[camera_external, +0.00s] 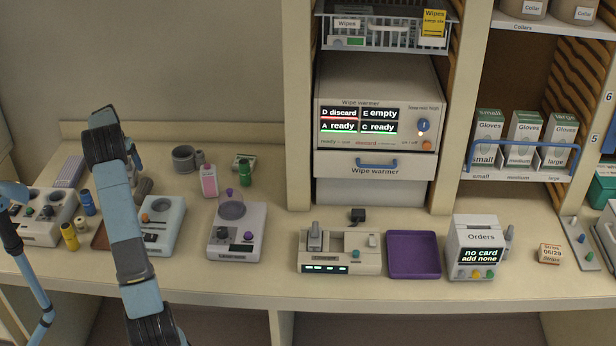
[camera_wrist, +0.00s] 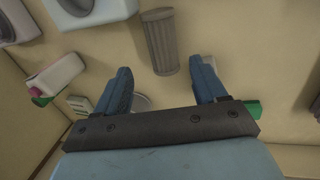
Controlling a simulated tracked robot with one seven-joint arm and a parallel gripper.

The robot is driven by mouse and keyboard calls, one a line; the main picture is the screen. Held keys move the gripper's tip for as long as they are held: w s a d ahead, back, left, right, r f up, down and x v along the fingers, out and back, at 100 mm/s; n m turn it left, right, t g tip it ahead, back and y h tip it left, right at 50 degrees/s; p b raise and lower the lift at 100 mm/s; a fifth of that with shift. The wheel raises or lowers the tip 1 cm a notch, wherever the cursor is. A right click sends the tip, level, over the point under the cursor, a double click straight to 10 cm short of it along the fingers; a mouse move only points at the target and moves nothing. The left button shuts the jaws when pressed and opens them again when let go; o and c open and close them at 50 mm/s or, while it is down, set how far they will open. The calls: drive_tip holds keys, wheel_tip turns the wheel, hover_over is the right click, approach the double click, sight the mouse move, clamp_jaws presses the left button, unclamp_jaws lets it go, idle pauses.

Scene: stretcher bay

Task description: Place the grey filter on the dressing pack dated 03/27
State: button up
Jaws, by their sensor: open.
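A grey ribbed cylinder, which looks like the grey filter (camera_wrist: 160,42), lies on the counter in the wrist view, just beyond my fingertips and roughly midway between them. In the external view the grey filter (camera_external: 144,187) shows partly behind my arm. My gripper (camera_wrist: 160,67) is open, with nothing between its blue fingers. In the external view my gripper (camera_external: 135,160) is mostly hidden by my arm. I cannot read 03/27 on any pack. A box at the right (camera_external: 549,254) reads 06/29 Strips. The print on a small white-and-green box (camera_external: 243,162) is too small to read.
Machines (camera_external: 165,228) stand along the front of the counter. A pink bottle (camera_external: 209,181), a green bottle (camera_external: 246,173) and a grey cup (camera_external: 183,158) stand behind. A purple tray (camera_external: 414,256) is bare. The wipe warmer (camera_external: 375,120) stands above the counter.

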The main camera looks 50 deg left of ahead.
sight(141, 187)
drive_tip(key=x, duration=1.1)
drive_tip(key=shift+s+f, duration=0.1)
drive_tip(key=shift+f, duration=0.35)
drive_tip(key=c, duration=1)
drive_tip(key=shift+w+d+v, duration=0.1)
drive_tip(key=shift+v, duration=0.6)
drive_tip(key=shift+w+d+v, duration=0.1)
drive_tip(key=shift+v, duration=0.65)
drive_tip(key=s+d+r, duration=0.8)
drive_tip(key=d+r, duration=0.2)
drive_tip(key=d, duration=0.1)
drive_tip(key=shift+d+r, duration=0.15)
drive_tip(key=shift+d, duration=0.1)
